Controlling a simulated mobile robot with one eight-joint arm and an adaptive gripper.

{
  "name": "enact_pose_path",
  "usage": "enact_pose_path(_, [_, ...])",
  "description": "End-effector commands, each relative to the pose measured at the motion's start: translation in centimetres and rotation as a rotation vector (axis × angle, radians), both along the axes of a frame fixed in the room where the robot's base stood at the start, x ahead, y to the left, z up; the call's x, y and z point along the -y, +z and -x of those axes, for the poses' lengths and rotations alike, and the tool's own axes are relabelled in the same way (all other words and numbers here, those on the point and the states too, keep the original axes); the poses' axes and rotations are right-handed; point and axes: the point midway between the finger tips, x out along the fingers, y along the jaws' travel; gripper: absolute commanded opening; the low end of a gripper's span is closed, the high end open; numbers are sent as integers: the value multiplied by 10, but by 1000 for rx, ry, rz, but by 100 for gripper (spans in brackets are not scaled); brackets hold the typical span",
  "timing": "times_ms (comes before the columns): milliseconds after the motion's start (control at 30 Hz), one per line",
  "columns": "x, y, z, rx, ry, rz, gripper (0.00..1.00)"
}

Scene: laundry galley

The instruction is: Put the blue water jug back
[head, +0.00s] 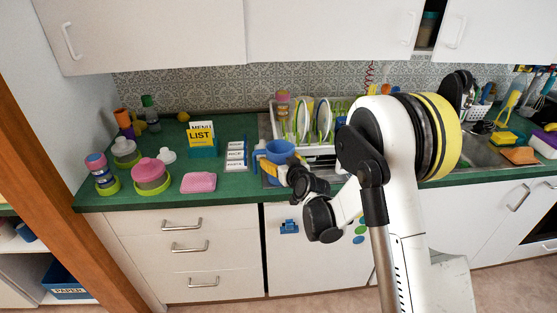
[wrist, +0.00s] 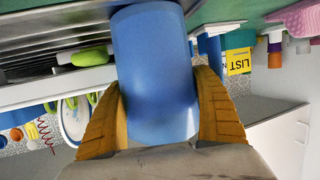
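The blue water jug (head: 280,150) is at the left end of the metal drainboard, near the counter's front edge. In the wrist view the jug (wrist: 155,75) fills the middle, between my gripper's two orange-yellow fingers. My gripper (wrist: 158,110) is shut on the jug, with one finger pressed along each side. In the head view my gripper (head: 290,172) reaches the jug from the front right and covers part of it. I cannot tell whether the jug's base touches the surface beneath.
A dish rack (head: 315,122) with plates stands just behind the jug. The yellow menu list (head: 202,136), white labelled holder (head: 237,155), pink cloth (head: 198,182) and pink-lidded container (head: 150,174) are to the left on the green counter. White cupboards (head: 325,30) hang above.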

Motion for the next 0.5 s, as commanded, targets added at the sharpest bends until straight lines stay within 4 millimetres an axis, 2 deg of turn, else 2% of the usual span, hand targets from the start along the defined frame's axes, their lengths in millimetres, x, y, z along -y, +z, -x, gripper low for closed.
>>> enact_pose_path(67, [0,0,0,0,0,0,97])
enact_pose_path(367, [0,4,0,0,0,0,97])
enact_pose_path(500, [6,11,17,0,-1,0,97])
